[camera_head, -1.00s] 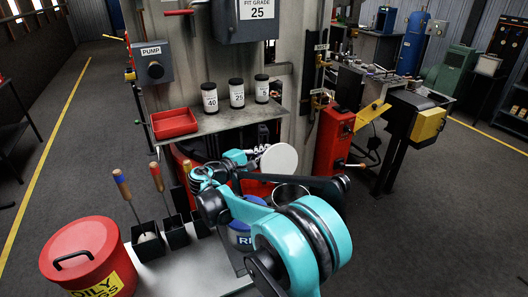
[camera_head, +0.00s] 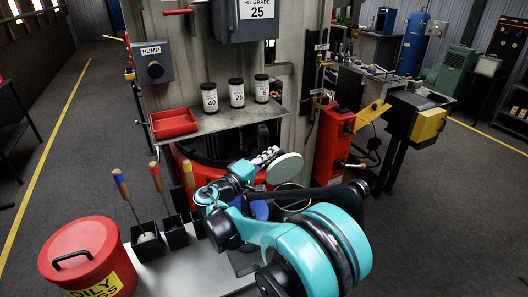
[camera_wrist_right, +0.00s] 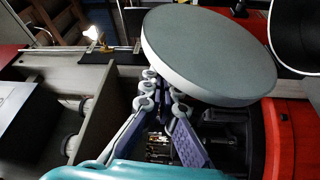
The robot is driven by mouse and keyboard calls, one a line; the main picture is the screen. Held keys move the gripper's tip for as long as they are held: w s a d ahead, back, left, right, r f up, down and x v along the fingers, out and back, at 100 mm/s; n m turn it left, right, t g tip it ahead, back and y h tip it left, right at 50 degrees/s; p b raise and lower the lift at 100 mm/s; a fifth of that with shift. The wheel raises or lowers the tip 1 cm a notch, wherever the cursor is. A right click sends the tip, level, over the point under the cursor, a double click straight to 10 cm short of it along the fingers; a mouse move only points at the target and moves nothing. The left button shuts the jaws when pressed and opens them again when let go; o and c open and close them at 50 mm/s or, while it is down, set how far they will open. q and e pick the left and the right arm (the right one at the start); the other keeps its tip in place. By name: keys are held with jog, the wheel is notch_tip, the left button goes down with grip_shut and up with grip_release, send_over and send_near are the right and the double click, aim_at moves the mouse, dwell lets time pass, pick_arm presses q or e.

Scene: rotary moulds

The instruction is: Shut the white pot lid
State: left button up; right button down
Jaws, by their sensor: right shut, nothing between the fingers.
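The white pot lid (camera_head: 285,168) stands tilted open behind the round metal pot (camera_head: 291,200), beside the column. In the right wrist view the lid (camera_wrist_right: 208,52) is a large pale disc with a white edge. The dark round opening at the upper right of that view (camera_wrist_right: 303,35) looks like the pot's mouth. My right gripper (camera_head: 268,155) is shut and empty at the left edge of the lid. Its fingertips (camera_wrist_right: 164,86) reach the lid's near left edge in the wrist view; I cannot tell if they touch. My left gripper is out of view.
A shelf (camera_head: 215,122) with black-capped jars and a red tray (camera_head: 174,122) hangs above the gripper. Tools with wooden handles (camera_head: 158,178) and a red oily rags bin (camera_head: 87,255) stand at the left. A red machine post (camera_head: 334,140) rises right of the lid.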

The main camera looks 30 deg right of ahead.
aim_at(284, 160)
jog(key=shift+s+m+h, duration=0.3)
jog(key=shift+s+m, duration=0.6)
jog(key=shift+s, duration=0.4)
jog(key=shift+s+f, duration=0.25)
jog(key=shift+s, duration=0.85)
jog(key=shift+a+f, duration=0.1)
